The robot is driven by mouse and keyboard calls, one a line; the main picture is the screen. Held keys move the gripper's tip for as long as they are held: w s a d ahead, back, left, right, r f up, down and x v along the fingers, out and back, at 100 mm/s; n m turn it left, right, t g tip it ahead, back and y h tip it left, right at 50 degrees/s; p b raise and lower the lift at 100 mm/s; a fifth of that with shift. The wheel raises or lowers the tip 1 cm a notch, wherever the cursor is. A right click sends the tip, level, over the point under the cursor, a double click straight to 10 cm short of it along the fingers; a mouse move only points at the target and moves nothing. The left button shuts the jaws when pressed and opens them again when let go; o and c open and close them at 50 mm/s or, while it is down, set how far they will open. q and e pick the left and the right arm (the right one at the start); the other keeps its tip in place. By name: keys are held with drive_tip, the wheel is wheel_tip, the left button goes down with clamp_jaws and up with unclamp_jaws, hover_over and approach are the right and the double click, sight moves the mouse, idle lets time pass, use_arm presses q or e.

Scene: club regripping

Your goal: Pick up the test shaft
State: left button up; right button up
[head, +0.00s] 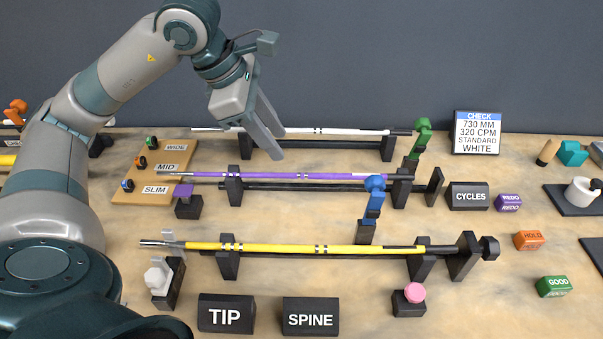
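Three shafts lie level across black stands; none is labelled as the test shaft. A white shaft (345,131) is at the back, a purple shaft (265,176) in the middle, and a yellow shaft (370,250) in front. A card (477,132) reads CHECK, 730 MM, 320 CPM, STANDARD, WHITE. My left gripper (279,146) points down near the white shaft's left half, its fingers apart and nothing seen between them. It overlaps the white shaft in the picture; contact cannot be told. My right gripper is not in view.
A green clamp (422,135) and blue clamp (374,195) stand by the shafts' right ends. TIP (226,316), SPINE (310,318) and CYCLES (468,197) blocks stand on the table. A wooden board (158,170) is at left. HOLD (529,240) and GOOD (554,287) blocks are at right.

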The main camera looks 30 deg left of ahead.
use_arm(q)
approach(301, 174)
drive_tip(key=f, duration=0.1)
drive_tip(key=shift+w+d+f+p, duration=0.2)
drive_tip(key=shift+d+f+p, duration=0.2)
drive_tip(key=shift+d+f, duration=0.15)
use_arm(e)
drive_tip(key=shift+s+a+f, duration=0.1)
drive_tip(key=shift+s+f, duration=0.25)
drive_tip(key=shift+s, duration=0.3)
use_arm(q)
drive_tip(key=shift+w+f, duration=0.1)
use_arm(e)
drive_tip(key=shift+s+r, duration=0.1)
